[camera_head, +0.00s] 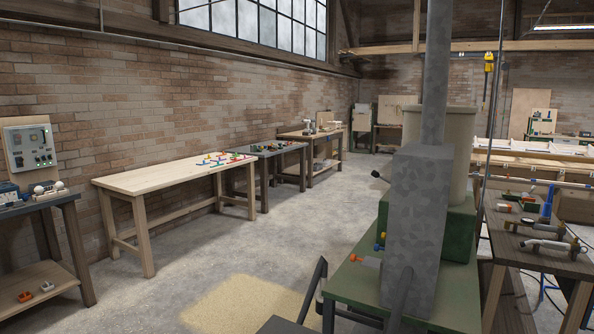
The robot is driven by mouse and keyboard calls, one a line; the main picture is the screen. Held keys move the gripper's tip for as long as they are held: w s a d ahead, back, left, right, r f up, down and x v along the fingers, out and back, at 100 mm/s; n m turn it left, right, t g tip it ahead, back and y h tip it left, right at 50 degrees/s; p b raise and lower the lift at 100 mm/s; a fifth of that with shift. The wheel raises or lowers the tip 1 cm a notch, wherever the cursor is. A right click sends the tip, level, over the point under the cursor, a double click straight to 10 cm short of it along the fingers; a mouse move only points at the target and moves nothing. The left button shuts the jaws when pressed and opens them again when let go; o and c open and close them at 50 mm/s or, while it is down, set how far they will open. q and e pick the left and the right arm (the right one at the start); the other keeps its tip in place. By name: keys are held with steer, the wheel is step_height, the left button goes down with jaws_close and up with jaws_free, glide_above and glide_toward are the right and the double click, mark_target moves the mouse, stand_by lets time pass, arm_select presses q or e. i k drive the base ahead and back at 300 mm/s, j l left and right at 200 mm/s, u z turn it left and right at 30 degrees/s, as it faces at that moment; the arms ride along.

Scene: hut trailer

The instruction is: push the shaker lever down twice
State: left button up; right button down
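A tall machine that may carry the shaker stands at the right of centre. It has a green box body (459,232), a beige drum (461,140) and a grey metal housing (416,215) in front. A short lever with a black end (379,176) sticks out to the left of the machine, above the green box's left side. I cannot tell for sure that it is the shaker lever. The grey housing hides much of the machine. Neither of my grippers is in view.
The machine stands on a green table (350,284) with small coloured knobs or fittings on it. A pale wooden bench (150,180) stands along the left wall. A dark bench with tools (530,258) stands at the right. The concrete floor (290,235) between is open.

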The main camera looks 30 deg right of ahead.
mark_target(374, 173)
steer(key=i+j+u, duration=0.2)
steer(key=i+j, duration=0.15)
steer(key=i+j+u, duration=0.25)
steer(key=i, duration=0.35)
steer(key=i+j+u, duration=0.2)
steer(key=i, duration=0.3)
steer(key=i+j+u, duration=0.1)
steer(key=i+u, duration=0.15)
steer(key=i, duration=0.25)
steer(key=i+l+z, duration=0.1)
steer(key=i+z, duration=0.7)
steer(key=i+j+z, duration=0.15)
steer(key=i+z, duration=0.2)
steer(key=i+j+z, duration=0.25)
steer(key=i+z, duration=0.15)
steer(key=i+l+z, duration=0.35)
steer(key=z, duration=0.15)
steer(key=i+l+z, duration=0.1)
steer(key=i+z, duration=0.9)
steer(key=i+j+z, duration=0.2)
steer(key=i+z, duration=0.45)
steer(key=i+l, duration=0.05)
